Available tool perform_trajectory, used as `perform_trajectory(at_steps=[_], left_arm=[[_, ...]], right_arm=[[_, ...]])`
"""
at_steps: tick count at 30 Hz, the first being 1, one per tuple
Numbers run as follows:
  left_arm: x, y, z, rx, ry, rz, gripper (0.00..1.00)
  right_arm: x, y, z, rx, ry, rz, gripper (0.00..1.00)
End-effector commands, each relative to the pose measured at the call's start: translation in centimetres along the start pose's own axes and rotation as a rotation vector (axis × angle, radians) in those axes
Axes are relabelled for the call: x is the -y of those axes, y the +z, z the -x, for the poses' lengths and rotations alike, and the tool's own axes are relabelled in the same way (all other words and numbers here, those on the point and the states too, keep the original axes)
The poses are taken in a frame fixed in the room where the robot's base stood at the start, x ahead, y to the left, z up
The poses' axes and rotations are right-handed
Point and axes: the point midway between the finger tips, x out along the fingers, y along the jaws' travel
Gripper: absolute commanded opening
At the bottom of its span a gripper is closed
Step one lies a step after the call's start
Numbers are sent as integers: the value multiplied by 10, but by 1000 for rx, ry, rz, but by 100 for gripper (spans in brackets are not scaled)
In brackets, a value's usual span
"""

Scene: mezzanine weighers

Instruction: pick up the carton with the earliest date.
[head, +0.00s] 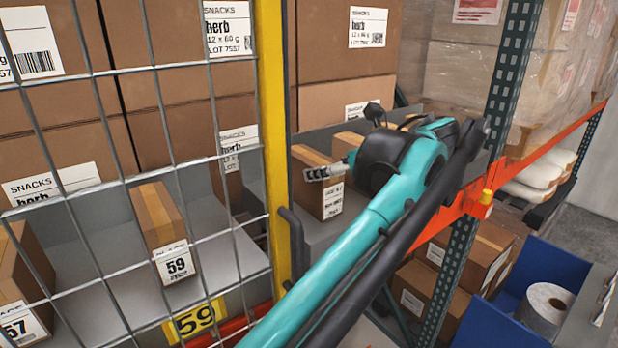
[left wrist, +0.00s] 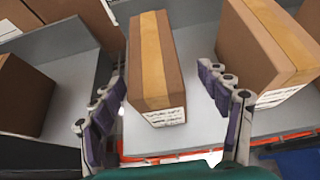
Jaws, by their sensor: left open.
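My left gripper (head: 340,167) is open beside small brown cartons on a grey shelf, right of a yellow post. In the left wrist view its fingers (left wrist: 162,82) stand apart on either side of a brown carton (left wrist: 145,60) with a tan tape strip. They do not appear to grip it. Its white front label is too small to read. Another carton (left wrist: 258,45) stands to the right and one (left wrist: 22,95) to the left. In the head view one labelled carton (head: 310,190) shows next to a finger; cartons behind are partly hidden by my arm. My right gripper is out of view.
A wire mesh (head: 158,85) and yellow post (head: 271,120) stand left of my arm. Behind the mesh are cartons labelled 59 (head: 158,220) and 57 (head: 12,290). Large snack boxes (head: 345,70) fill the back. An orange beam (head: 545,155) and blue bin (head: 495,325) lie right.

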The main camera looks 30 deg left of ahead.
Motion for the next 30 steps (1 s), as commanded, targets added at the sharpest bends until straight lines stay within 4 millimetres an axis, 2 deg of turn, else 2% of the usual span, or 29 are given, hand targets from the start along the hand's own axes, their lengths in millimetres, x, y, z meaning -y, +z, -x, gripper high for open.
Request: perform_trajectory(at_steps=[12,21,28,29,30], left_arm=[[-6,6,-56,-1,1,1,76],[-5,5,-62,-1,0,1,76],[-5,5,-62,0,0,0,15],[-5,5,-62,0,0,0,9],[-5,5,-62,0,0,0,9]], right_arm=[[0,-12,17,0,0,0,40],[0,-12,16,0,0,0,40],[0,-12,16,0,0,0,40],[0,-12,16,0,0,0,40],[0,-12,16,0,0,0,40]])
